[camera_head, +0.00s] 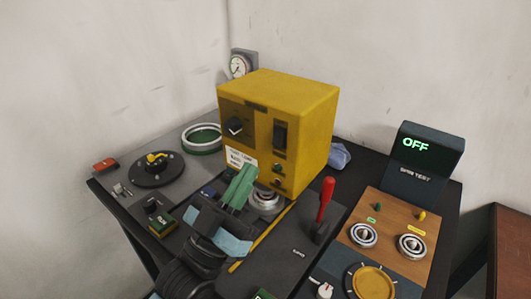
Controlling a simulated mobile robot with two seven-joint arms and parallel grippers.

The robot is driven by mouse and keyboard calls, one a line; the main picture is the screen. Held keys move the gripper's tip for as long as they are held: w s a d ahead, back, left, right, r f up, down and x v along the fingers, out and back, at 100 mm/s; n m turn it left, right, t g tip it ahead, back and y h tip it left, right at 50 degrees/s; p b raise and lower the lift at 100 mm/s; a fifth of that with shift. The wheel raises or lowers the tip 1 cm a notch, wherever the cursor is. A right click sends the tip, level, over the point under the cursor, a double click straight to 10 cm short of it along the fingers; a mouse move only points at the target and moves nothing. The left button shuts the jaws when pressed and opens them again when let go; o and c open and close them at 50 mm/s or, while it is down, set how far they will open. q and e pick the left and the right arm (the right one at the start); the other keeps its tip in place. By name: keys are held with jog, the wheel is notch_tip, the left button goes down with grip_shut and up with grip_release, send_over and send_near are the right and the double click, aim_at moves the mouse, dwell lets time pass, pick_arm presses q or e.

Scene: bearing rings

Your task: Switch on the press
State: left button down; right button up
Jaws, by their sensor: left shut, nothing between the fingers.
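The press appears to be the yellow box (305,110) standing on the dark table. Its front bears a black knob (234,126), a dark upright switch (280,135) and small round buttons or lamps below that switch. A white handwritten label (240,157) is on the lower front. My left gripper (247,173) has green fingers, shut and empty, just in front of the label and hiding part of it. I cannot tell whether the fingers touch the box. My right gripper is not in view.
A red lever (326,200) stands right of the box. A display reading OFF (417,144) is behind a wooden panel with bearing rings (363,236).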

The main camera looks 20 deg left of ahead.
pick_arm(q)
jog(key=w, duration=0.1)
jog(key=w+d, duration=0.1)
jog(key=w, duration=0.1)
jog(key=w+r, duration=0.1)
jog(key=shift+w+d, duration=0.2)
jog(key=shift+d, duration=0.2)
jog(key=shift+w+d, duration=0.25)
jog(key=shift+w, duration=0.25)
jog(key=shift+f, duration=0.1)
jog(key=shift+w+d+f+b, duration=0.1)
jog(key=shift+w+f+b, duration=0.25)
jog(key=shift+b, duration=0.2)
jog(key=shift+s+r, duration=0.1)
jog(key=shift+r, duration=0.1)
jog(key=b, duration=0.1)
send_near(277, 141)
jog(key=f, duration=0.1)
jog(key=shift+s+f, duration=0.15)
jog(key=shift+s, duration=0.15)
